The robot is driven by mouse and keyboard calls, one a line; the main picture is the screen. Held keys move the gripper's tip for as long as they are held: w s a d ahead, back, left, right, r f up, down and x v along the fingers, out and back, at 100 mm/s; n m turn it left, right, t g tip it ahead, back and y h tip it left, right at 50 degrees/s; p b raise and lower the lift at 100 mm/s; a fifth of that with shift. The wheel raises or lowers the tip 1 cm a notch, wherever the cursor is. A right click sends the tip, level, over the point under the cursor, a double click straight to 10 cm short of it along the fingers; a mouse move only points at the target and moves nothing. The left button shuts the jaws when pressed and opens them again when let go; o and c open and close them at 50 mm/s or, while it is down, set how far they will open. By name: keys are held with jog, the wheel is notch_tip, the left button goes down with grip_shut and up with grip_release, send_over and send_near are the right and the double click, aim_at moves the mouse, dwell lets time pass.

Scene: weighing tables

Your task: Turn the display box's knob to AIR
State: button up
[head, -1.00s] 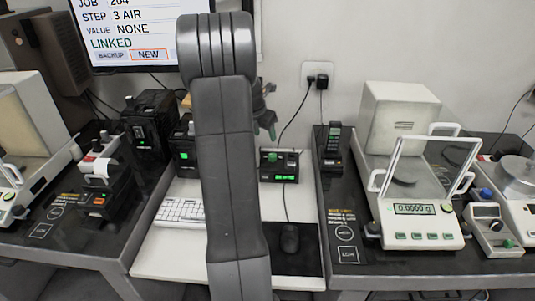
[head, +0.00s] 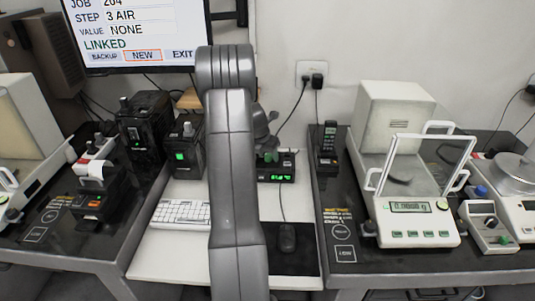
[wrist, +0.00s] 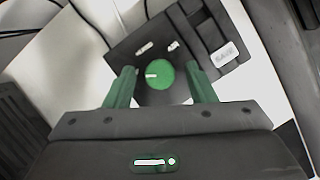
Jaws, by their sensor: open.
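The black display box (head: 277,178) stands at the back of the white middle table, with a lit green readout. In the wrist view the box (wrist: 150,97) fills the middle, and its round green knob (wrist: 159,76) has a white pointer mark aimed left. Small pale labels sit beyond the knob, too blurred to read. My gripper (wrist: 162,80) is open, its green fingers standing on either side of the knob with dark gaps between.
The monitor (head: 138,30) reads STEP 3 AIR, VALUE NONE, LINKED. A black box with a green light (head: 183,155) stands left of my arm. A keyboard (head: 181,213) and mouse (head: 287,238) lie in front. A handset (head: 328,146) and balance (head: 415,217) stand right.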

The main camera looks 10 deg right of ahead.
jog(key=c, duration=1)
jog(key=shift+o, duration=0.2)
